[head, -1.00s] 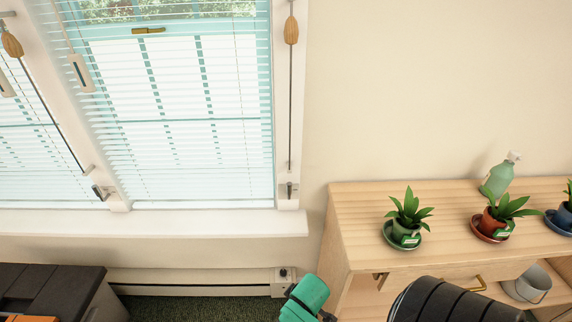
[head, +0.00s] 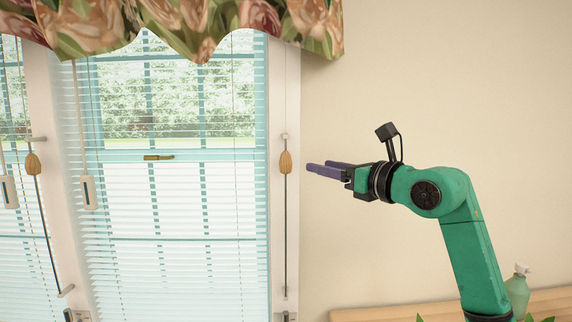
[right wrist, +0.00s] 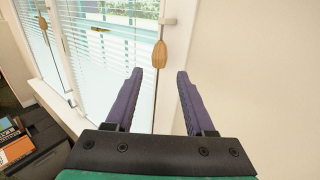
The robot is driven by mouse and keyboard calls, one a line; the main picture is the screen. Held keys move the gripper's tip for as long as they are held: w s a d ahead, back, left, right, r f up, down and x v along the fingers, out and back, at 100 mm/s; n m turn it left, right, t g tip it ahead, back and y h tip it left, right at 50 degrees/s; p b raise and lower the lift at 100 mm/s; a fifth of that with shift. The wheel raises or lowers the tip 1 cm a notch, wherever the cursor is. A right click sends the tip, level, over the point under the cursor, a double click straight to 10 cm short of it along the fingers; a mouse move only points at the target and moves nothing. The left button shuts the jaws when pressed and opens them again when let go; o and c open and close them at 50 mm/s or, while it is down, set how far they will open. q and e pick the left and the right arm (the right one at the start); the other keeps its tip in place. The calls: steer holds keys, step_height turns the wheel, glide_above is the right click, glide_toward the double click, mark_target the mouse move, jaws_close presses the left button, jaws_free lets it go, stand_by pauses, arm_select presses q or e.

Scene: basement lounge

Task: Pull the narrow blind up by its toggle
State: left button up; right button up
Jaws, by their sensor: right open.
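A wooden toggle (head: 285,162) hangs on a cord at the right side of the window frame; it also shows in the right wrist view (right wrist: 160,54). A second wooden toggle (head: 33,163) hangs farther left, between the windows. The right-hand blind (head: 170,230) is down with its slats apart, and a left blind (head: 12,240) is cut off by the picture edge. I cannot tell which is the narrow one. My right gripper (head: 309,167) is open and empty, to the right of the right-hand toggle at about its height, pointing toward the window. My left gripper is not in view.
A floral valance (head: 200,25) hangs over the window top. White cord pulls (head: 88,192) hang before the blind. A green spray bottle (head: 517,290) stands on a wooden shelf unit (head: 385,313) at lower right. The wall beside my gripper is bare.

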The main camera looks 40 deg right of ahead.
mark_target(290, 158)
steer(key=w+p, duration=0.3)
steer(key=w, duration=0.1)
steer(key=w+p, duration=0.3)
steer(key=w, duration=0.2)
steer(key=w+d+p, duration=0.1)
steer(key=w+p, duration=0.2)
steer(key=w, duration=0.2)
steer(key=shift+r+p, duration=0.2)
steer(key=shift+p, duration=0.2)
steer(key=shift+w+f, duration=0.2)
steer(key=shift+w, duration=0.05)
steer(key=shift+w+f, duration=0.15)
steer(key=shift+f, duration=0.05)
jaws_close()
